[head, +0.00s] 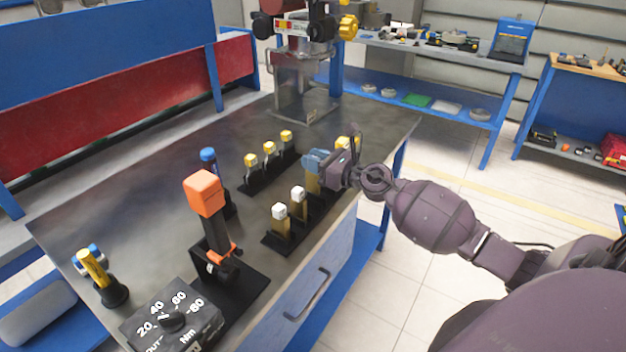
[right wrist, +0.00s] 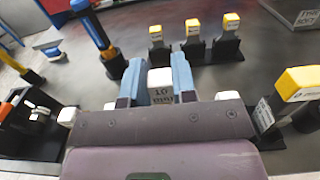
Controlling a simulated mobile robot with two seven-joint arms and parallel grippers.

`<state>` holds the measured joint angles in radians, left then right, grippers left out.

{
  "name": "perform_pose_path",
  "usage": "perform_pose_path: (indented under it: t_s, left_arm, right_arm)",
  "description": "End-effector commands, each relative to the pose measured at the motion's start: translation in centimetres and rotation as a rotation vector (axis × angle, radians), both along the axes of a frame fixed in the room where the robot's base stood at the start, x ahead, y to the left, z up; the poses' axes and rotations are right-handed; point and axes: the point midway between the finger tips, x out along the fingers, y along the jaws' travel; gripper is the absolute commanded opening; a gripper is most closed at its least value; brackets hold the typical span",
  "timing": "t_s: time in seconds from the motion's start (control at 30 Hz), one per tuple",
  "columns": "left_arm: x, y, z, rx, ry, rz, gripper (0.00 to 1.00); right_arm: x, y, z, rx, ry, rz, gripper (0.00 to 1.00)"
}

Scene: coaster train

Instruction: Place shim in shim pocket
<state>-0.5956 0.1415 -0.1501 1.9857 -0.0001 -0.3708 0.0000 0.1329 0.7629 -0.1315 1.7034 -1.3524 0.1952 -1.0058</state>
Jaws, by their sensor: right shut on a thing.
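My right gripper (head: 318,163) is over the far part of the front shim rack (head: 275,243). Its blue fingers (right wrist: 158,80) are shut on a white-capped shim (right wrist: 160,88) with "10 mm" lettering. The shim's tan body (head: 313,184) shows below the fingers; I cannot tell whether its foot is in the rack. Two white-capped shims (head: 289,203) stand upright nearer in that rack. A yellow-capped shim (right wrist: 300,84) stands to the right in the wrist view. Three yellow-capped shims (head: 269,149) stand in the back rack (head: 262,180). I cannot make out a shim pocket. My left gripper is not in view.
An orange-headed tool (head: 204,195) stands in a black holder near the front, beside a torque dial block (head: 172,320). A blue-topped tool (head: 208,156) and a yellow-and-blue tool (head: 95,270) stand left. The dark bench top (head: 140,200) is clear between them.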

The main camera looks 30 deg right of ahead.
Motion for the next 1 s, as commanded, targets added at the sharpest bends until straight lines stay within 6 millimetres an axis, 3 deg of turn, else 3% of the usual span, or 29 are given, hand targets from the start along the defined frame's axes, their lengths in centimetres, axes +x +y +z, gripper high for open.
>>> perform_pose_path:
  t_s: [0.33,0.87,0.9,1.0]
  left_arm:
    - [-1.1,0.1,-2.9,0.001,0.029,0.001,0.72]
    - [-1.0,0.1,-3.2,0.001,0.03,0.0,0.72]
    - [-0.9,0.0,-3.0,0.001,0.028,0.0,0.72]
    - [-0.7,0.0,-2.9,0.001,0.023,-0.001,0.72]
  right_arm:
    - [0.0,0.0,-4.2,0.001,0.002,-0.001,0.0]
    - [0.0,0.0,-4.8,0.0,0.0,0.0,0.0]
    - [0.0,0.0,-4.7,0.0,-0.001,0.0,0.31]
    - [0.0,0.0,-4.6,-0.001,-0.001,0.0,0.47]
